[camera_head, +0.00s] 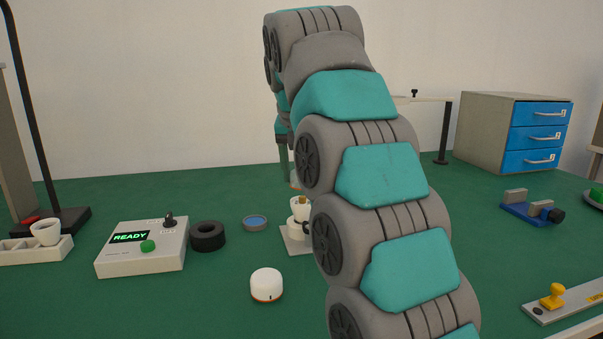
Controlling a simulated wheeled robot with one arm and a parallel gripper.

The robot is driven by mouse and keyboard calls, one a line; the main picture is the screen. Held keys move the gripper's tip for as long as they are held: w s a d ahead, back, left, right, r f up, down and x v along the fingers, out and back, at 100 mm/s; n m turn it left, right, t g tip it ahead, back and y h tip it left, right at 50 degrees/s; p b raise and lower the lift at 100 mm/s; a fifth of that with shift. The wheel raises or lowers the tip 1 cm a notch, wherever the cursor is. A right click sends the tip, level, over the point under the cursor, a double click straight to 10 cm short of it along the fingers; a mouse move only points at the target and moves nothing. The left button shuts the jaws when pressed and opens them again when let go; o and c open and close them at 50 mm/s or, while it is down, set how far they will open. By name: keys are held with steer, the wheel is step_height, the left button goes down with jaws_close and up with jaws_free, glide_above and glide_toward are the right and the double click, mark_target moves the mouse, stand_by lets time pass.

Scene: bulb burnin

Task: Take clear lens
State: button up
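A small round dish-like piece (255,223) with a grey rim and a bluish face lies flat on the green table, left of my arm. It looks like a lens, but I cannot tell whether it is the clear one. A white dome-shaped piece (266,284) with an orange base band stands nearer to me. My arm crosses the middle of the view. My gripper (284,166) points down behind it, mostly hidden, above the back part of the table. A small white and reddish thing (294,181) shows partly near its tip; I cannot tell whether it is held.
A control box (140,262) reading "READY" and a black ring (208,236) stand at left. A white socket fixture (299,230) is half hidden by my arm. A white tray (35,251) with a cup, a blue-drawer cabinet (510,130) and a blue clamp (531,210) stand farther out.

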steer(key=s+d+r+b, duration=0.1)
steer(key=s+d+b, duration=0.1)
steer(key=s, duration=1.4)
steer(key=shift+r+b, duration=0.25)
steer(key=shift+b, duration=0.15)
